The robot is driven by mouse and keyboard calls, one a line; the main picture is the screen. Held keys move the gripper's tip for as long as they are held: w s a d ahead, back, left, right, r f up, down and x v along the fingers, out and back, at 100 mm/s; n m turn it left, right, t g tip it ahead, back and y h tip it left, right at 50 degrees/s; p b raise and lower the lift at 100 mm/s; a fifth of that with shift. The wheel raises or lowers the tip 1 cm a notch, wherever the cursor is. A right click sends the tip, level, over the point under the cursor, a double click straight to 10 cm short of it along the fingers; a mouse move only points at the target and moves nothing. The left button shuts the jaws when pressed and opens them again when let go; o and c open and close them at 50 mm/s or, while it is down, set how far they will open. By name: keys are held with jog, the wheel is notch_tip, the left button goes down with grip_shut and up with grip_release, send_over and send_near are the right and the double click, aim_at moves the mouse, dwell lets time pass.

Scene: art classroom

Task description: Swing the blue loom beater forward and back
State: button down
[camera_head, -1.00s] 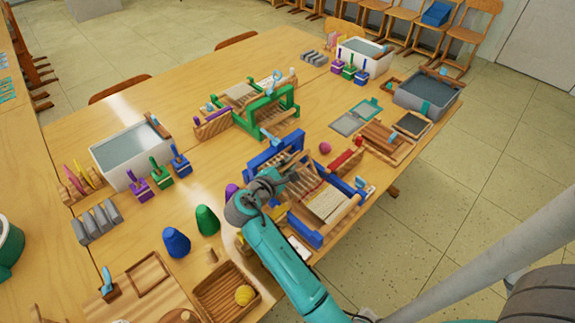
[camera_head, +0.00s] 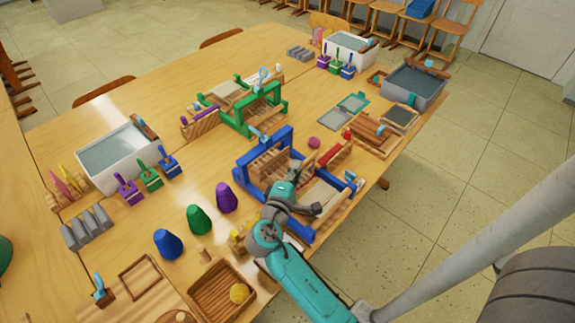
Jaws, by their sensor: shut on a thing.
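The blue loom (camera_head: 305,233) stands on the table in the middle of the head view. My gripper (camera_head: 309,172) reaches over the loom from the lower side and is shut on the beater. The fingertips are small and partly hidden, so the exact grip point is unclear. Pale warp threads (camera_head: 322,195) show to the right of my wrist.
A green loom (camera_head: 240,119) stands behind the blue one. Purple (camera_head: 226,199), green (camera_head: 199,220) and blue (camera_head: 168,244) cones stand to the left. A wooden tray (camera_head: 222,292) lies in front.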

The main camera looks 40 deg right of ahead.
jog(key=shift+m+t+h, duration=0.3)
jog(key=shift+m, duration=0.6)
jog(key=s, duration=0.2)
jog(key=s+f, duration=0.1)
jog(key=s, duration=0.2)
jog(key=shift+s+f, duration=0.15)
jog(key=shift+f, duration=0.05)
jog(key=shift+s+f, duration=0.6)
jog(key=shift+s, duration=0.25)
jog(key=c, duration=1.4)
grip_release()
